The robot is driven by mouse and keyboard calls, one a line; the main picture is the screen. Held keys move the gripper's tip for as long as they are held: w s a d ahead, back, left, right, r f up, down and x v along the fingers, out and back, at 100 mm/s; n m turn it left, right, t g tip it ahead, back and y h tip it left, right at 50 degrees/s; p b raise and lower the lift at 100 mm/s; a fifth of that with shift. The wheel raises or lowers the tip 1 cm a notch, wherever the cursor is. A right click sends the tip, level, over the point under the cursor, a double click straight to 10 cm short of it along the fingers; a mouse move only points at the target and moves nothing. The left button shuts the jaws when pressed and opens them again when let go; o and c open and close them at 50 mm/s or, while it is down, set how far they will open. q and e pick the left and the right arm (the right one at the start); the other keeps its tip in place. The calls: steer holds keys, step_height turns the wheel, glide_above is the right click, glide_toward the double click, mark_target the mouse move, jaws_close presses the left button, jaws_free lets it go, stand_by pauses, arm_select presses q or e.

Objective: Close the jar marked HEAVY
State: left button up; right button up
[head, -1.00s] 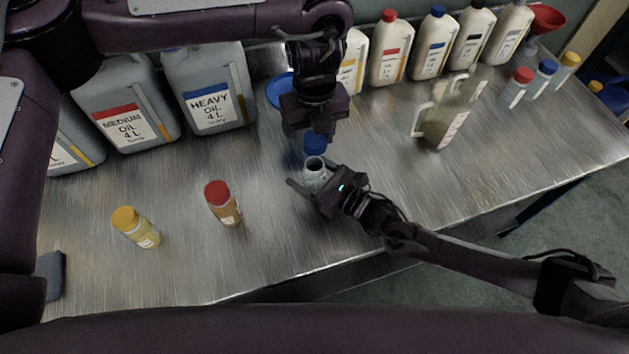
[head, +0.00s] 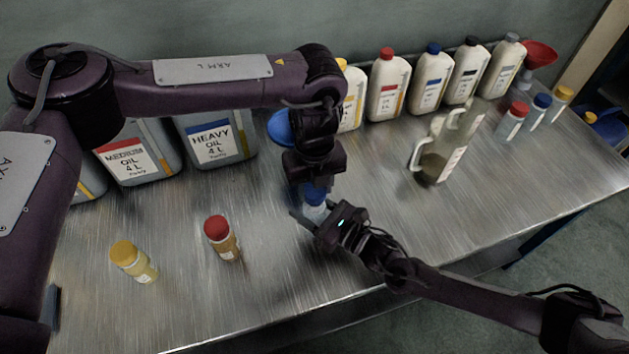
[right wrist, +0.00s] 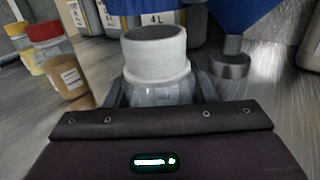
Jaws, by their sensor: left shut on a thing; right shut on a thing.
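My right gripper (head: 312,216) is shut around the body of a clear jar (right wrist: 160,92), which stands upright. In the right wrist view its white neck and mouth are uncovered. My left gripper (head: 314,186) is shut on a blue lid (head: 314,196) directly above the jar. The lid's lower edge shows at the top of the right wrist view (right wrist: 150,6), with a gap between it and the mouth. In the head view the lid hides the mouth. I cannot see a HEAVY mark on the jar, and its contents are unclear.
A red-capped jar (head: 222,240) and a yellow-capped jar (head: 134,262) stand to the left. A blue funnel (head: 281,128) is behind my left gripper. Large oil cans, including HEAVY (head: 215,137), and bottles line the back. A pitcher (head: 435,160) stands to the right.

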mark_target(315, 214)
stand_by(0.5)
arm_select(q)
steer(key=shift+f, duration=0.85)
steer(key=shift+f, duration=0.55)
